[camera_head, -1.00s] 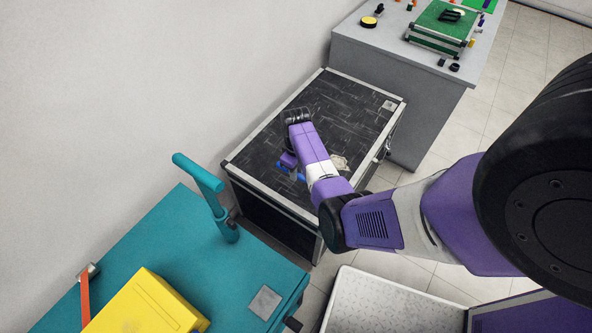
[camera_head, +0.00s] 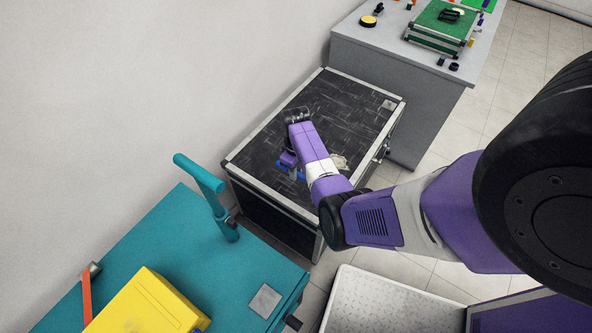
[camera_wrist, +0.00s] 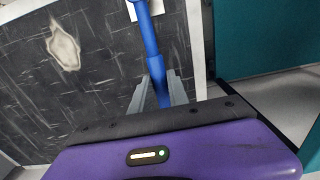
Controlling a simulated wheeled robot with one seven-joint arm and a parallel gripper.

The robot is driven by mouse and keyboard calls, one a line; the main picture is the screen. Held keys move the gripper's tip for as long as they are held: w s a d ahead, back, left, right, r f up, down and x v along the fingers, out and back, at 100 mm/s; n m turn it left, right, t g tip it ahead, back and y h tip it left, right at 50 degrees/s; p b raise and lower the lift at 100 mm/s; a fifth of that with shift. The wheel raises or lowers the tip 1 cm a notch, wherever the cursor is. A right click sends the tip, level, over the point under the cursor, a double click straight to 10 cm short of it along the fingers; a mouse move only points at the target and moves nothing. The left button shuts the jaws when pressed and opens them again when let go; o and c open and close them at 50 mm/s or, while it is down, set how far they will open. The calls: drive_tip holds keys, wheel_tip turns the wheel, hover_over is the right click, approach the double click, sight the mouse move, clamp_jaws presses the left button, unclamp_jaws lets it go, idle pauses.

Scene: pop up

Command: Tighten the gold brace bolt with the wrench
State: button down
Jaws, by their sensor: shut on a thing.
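My gripper (camera_wrist: 161,92) is shut on the blue handle of the wrench (camera_wrist: 149,38), over the dark case top in the wrist view. The handle runs up between the two grey fingers, and its upper end leaves the top edge of the picture. In the head view only short blue parts of the wrench (camera_head: 283,165) show beside my purple wrist, low over the case; whether it touches the lid I cannot tell. I cannot make out a gold brace bolt in either view.
The black case (camera_head: 330,105) has a pale patch (camera_head: 339,161) on its lid. A teal cart (camera_head: 180,240) with an upright handle (camera_head: 205,180), a yellow box (camera_head: 145,305) and an orange bar (camera_head: 87,297) stands at lower left. A grey table (camera_head: 400,50) stands behind.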

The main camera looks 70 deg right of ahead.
drive_tip(key=shift+f+b, duration=0.95)
drive_tip(key=shift+f, duration=0.3)
idle(0.3)
drive_tip(key=d+m, duration=0.2)
drive_tip(key=shift+s+d+m, duration=0.2)
drive_tip(key=shift+s+m, duration=0.1)
drive_tip(key=shift+s, duration=0.1)
drive_tip(key=shift+s+d+m, duration=0.25)
drive_tip(key=shift+d+m, duration=0.2)
drive_tip(key=shift+m, duration=0.05)
drive_tip(key=shift+s+d+m, duration=0.25)
drive_tip(key=shift+d+m, duration=0.2)
drive_tip(key=shift+m, duration=0.05)
drive_tip(key=s+d+m, duration=0.2)
drive_tip(key=shift+m, duration=0.3)
drive_tip(key=shift+s+d+m, duration=0.65)
drive_tip(key=shift+s+m, duration=0.15)
drive_tip(key=shift+m, duration=0.3)
drive_tip(key=w+a+n, duration=0.1)
drive_tip(key=a+n, duration=0.1)
drive_tip(key=n, duration=0.1)
drive_tip(key=w+a+n, duration=0.2)
drive_tip(key=a+n, duration=0.1)
drive_tip(key=w+a+n, duration=0.2)
drive_tip(key=n, duration=0.1)
drive_tip(key=shift+w+a, duration=0.25)
drive_tip(key=shift+a, duration=0.05)
drive_tip(key=shift+d, duration=0.15)
